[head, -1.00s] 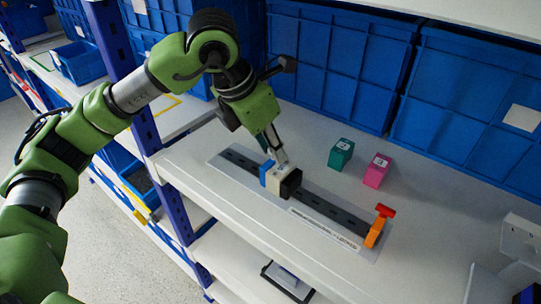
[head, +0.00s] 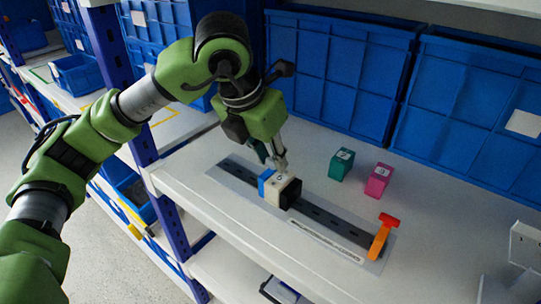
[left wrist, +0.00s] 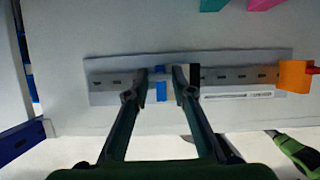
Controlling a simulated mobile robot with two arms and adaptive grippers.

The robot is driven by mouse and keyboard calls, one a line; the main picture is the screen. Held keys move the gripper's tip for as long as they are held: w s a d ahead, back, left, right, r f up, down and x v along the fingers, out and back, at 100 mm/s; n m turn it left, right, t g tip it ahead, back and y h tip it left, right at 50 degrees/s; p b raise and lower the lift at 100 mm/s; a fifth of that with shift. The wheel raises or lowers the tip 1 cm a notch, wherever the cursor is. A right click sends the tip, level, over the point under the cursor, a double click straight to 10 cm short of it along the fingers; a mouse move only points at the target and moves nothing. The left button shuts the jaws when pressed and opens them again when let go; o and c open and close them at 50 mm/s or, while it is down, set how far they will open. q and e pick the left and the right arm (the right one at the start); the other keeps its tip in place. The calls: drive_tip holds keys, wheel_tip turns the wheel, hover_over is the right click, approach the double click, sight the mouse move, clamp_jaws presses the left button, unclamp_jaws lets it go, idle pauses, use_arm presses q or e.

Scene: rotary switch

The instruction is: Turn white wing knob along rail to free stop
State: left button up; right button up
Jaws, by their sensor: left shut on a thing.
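No separate wing-shaped knob can be made out; a white block (head: 274,191) with a blue left end (head: 264,180) and a black right end (head: 291,194) sits on the dark slotted rail (head: 327,218). The rail lies on a light plate (head: 228,174). My left gripper (head: 280,168) reaches down from above and is shut on the white block. In the left wrist view its fingers (left wrist: 161,85) stand on either side of the blue-and-white part. An orange stop (head: 379,243) with a red top (head: 389,220) stands at the rail's right end.
A teal cube (head: 341,165) and a pink cube (head: 377,180) stand behind the rail. Blue crates (head: 330,70) line the back of the white shelf (head: 440,235). A blue upright (head: 137,130) stands at left. The rail between block and orange stop is clear.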

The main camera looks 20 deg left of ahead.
use_arm(q)
drive_tip(key=o, duration=1.1)
drive_tip(key=shift+s+r, duration=0.15)
drive_tip(key=shift+r, duration=0.4)
drive_tip(key=shift+s+a+r, duration=0.2)
drive_tip(key=shift+s+r, duration=0.25)
drive_tip(key=shift+s+a+r, duration=0.2)
drive_tip(key=shift+s+r, duration=0.2)
drive_tip(key=shift+r, duration=0.05)
drive_tip(key=s+a, duration=0.3)
drive_tip(key=s, duration=0.7)
drive_tip(key=shift+s+a, duration=0.25)
drive_tip(key=shift+a, duration=0.05)
